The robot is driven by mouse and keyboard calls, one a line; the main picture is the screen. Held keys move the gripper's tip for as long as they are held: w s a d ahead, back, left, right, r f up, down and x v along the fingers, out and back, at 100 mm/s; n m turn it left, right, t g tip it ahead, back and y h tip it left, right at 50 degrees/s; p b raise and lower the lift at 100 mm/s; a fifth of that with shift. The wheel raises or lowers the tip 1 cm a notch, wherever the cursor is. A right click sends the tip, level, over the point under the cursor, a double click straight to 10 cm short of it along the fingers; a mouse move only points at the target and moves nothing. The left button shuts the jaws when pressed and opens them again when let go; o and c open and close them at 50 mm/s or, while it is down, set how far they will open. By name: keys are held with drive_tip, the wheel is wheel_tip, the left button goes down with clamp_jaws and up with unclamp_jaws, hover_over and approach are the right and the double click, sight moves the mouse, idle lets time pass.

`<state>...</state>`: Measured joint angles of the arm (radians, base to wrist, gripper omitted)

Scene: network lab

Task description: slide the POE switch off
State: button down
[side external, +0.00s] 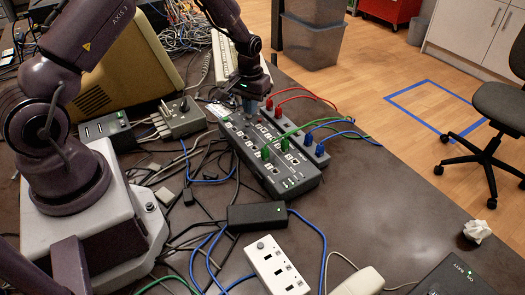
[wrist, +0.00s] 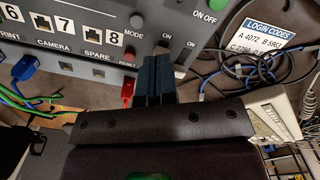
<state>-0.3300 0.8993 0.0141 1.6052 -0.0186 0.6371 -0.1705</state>
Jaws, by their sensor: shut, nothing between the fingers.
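The dark network switch box (side external: 290,172) lies on the table in the side external view. Its panel also shows in the wrist view (wrist: 60,25), with ports numbered 6, 7 and 8 and a MODE button (wrist: 137,21). Beside the button are small controls with ON and OFF lettering (wrist: 190,44). I cannot read a POE label; the POE switch may be behind my fingers. My gripper (side external: 248,108) is over the box's far end. In the wrist view its blue fingertips (wrist: 152,62) are together and empty, close to the ON markings. I cannot tell whether they touch the panel.
Red cables (side external: 300,92), green cables and blue cables (side external: 335,122) plug in along the box. A black adapter (side external: 257,217) and a white power strip (side external: 275,265) lie nearer. A login-code label (wrist: 270,35) and loose black cables are beside the panel. Table at right is mostly clear.

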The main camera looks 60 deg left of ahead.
drive_tip(key=shift+w, duration=0.9)
drive_tip(key=shift+r, duration=0.15)
drive_tip(key=shift+s+r, duration=0.15)
drive_tip(key=shift+r, duration=1.3)
drive_tip(key=shift+s+r, duration=0.15)
drive_tip(key=shift+r, duration=1.25)
